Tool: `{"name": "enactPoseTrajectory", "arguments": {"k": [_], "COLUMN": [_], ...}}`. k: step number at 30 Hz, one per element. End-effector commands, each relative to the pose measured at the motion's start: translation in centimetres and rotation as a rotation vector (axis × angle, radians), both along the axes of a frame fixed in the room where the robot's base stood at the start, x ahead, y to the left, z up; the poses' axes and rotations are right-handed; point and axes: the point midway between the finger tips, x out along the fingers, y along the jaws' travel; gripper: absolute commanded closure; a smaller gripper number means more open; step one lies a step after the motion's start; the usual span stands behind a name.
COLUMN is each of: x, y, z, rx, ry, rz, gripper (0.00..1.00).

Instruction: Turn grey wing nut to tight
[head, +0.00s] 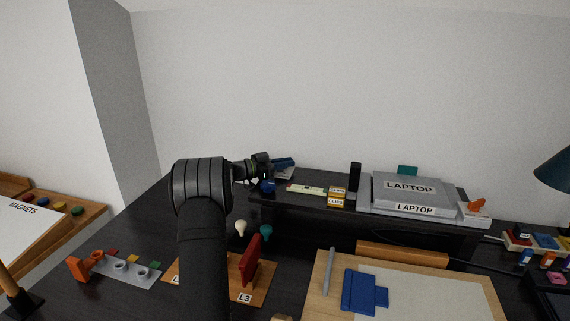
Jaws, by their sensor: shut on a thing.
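My black arm rises from the front edge and bends at a large ribbed joint. Its far end, my gripper (266,172), is over the left end of the raised dark shelf. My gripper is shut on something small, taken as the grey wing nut. The nut itself cannot be made out, as the gripper covers that spot. A small blue piece (268,186) is just below the gripper. A dark blue-teal thing (284,162) with a greyish part under it is just to the right of the gripper. No tightness mark can be read.
The shelf (300,205) also bears a pale strip (306,189), yellow clips boxes (337,197), a black upright block (355,177) and laptops (410,188). Below are a wooden board with a red piece (251,262), a grey plate with pegs (140,272) and a drawing board (318,275).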

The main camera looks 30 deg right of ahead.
Motion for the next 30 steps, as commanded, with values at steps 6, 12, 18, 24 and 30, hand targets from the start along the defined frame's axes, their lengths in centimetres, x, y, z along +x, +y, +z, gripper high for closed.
{"name": "enactPoseTrajectory", "arguments": {"k": [6, 12, 18, 24, 30], "x": [-0.08, -0.17, -0.15, -0.16, -0.09], "y": [0.04, 0.1, 0.11, 0.09, 0.3], "z": [-0.02, 0.05, 0.04, 0.02, 0.0], "rx": [-0.001, 0.0, 0.0, 0.0, 0.0], "ry": [-0.002, -0.001, -0.001, 0.0, 0.0], "rz": [-0.092, -0.113, -0.112, -0.112, -0.111], "gripper": [1.0, 1.0, 0.81, 0.67, 0.67]}}
